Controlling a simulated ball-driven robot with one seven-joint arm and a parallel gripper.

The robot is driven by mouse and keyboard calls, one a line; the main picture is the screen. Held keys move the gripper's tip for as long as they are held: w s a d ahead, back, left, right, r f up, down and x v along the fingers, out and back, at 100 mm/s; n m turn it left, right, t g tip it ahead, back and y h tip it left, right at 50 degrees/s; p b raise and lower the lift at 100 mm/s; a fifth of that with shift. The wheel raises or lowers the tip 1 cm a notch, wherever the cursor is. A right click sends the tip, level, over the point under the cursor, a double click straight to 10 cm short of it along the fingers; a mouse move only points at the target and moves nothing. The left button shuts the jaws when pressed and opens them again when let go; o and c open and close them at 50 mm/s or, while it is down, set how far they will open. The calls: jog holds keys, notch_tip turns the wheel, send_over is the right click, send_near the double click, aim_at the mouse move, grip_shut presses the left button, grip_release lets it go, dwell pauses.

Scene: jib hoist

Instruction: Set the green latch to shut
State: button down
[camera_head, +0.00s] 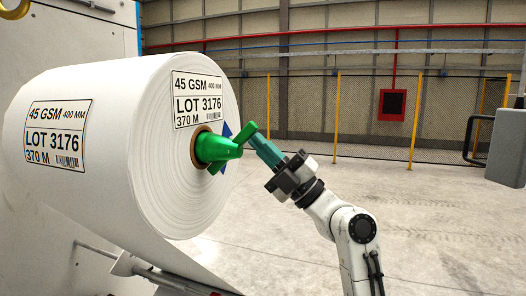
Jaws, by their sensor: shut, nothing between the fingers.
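The green latch (218,150) sits at the core of a large white roll (130,150). It has a thick green hub sticking out to the right and a lever (246,135) whose upper end points up and slightly right. A blue pointed piece (227,130) shows behind it. My gripper (256,141) comes in from the lower right, with its teal fingers shut and nothing between them. The fingertips are right beside the lever's upper part; I cannot tell whether they touch it.
A white machine panel (80,40) stands at the left behind the roll. A grey box with a black handle (508,148) is at the right edge. A mesh fence with yellow posts (336,115) runs along the back. The concrete floor (440,235) at the right is clear.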

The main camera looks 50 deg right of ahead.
aim_at(258, 127)
jog(key=shift+r+g+b, duration=0.15)
jog(key=shift+g+b, duration=0.15)
jog(key=shift+b, duration=0.15)
jog(key=r+g, duration=0.1)
jog(key=r+g+h, duration=0.1)
jog(key=g, duration=0.1)
jog(key=shift+w+a+r+g+b, duration=0.15)
jog(key=shift+w+r+g+b, duration=0.15)
jog(key=shift+w+b, duration=0.1)
jog(key=g, duration=0.1)
jog(key=w+r+g+h, duration=0.1)
jog(key=shift+a+g, duration=0.2)
jog(key=shift+g, duration=0.1)
jog(key=shift+w+a+r, duration=0.1)
jog(key=shift+w+r, duration=0.05)
jog(key=shift+w, duration=0.15)
jog(key=shift+r, duration=0.1)
